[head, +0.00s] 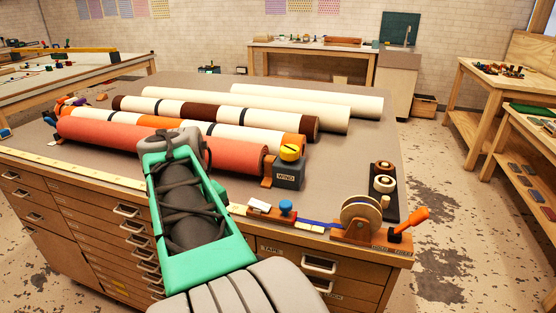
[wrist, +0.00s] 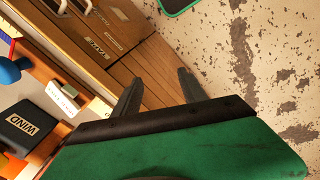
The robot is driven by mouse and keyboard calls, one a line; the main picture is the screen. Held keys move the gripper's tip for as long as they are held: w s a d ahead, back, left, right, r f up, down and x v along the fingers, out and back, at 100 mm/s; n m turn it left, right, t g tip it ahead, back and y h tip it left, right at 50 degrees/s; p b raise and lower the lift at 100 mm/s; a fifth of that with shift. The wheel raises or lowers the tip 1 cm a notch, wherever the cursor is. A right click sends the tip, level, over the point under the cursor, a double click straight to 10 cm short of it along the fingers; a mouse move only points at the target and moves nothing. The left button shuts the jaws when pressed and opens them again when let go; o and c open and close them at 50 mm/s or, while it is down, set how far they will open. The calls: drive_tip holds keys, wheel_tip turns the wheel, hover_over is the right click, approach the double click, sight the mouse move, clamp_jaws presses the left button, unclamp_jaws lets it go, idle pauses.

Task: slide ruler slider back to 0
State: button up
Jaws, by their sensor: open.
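The slider is a small orange-brown block with a blue knob (head: 285,207). It sits on the pale ruler strip (head: 85,173) along the table's front edge, towards the right end. A blue band runs from it to the reel (head: 361,214). In the wrist view, the blue knob (wrist: 8,70) is at the left edge, partly cut off. My gripper (wrist: 158,88) is open and empty in the wrist view, with its two dark fingers over the drawer front and floor, to the right of the knob and apart from it. In the head view my green arm hides part of the ruler, and the fingertips cannot be made out.
A dark WIND box (head: 289,171) with a yellow-orange knob stands behind the slider. Several long rolls (head: 230,153) lie across the table. A crank with an orange handle (head: 411,222) and a dark holder with small rolls (head: 383,190) are at the right corner.

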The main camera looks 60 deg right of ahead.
drive_tip(key=s+d+r+m+p, duration=0.2)
drive_tip(key=s+d+r, duration=0.3)
drive_tip(key=d+r, duration=0.3)
wheel_tip(320, 180, up, 6)
drive_tip(key=m+y+p, duration=0.1)
hover_over(286, 203)
drive_tip(key=shift+w, duration=0.1)
drive_tip(key=shift+f+b, duration=0.35)
drive_tip(key=shift+b, duration=0.05)
wheel_tip(286, 203, down, 7)
drive_tip(key=b, duration=0.6)
drive_tip(key=shift+b, duration=0.3)
drive_tip(key=shift+r, duration=0.1)
clamp_jaws()
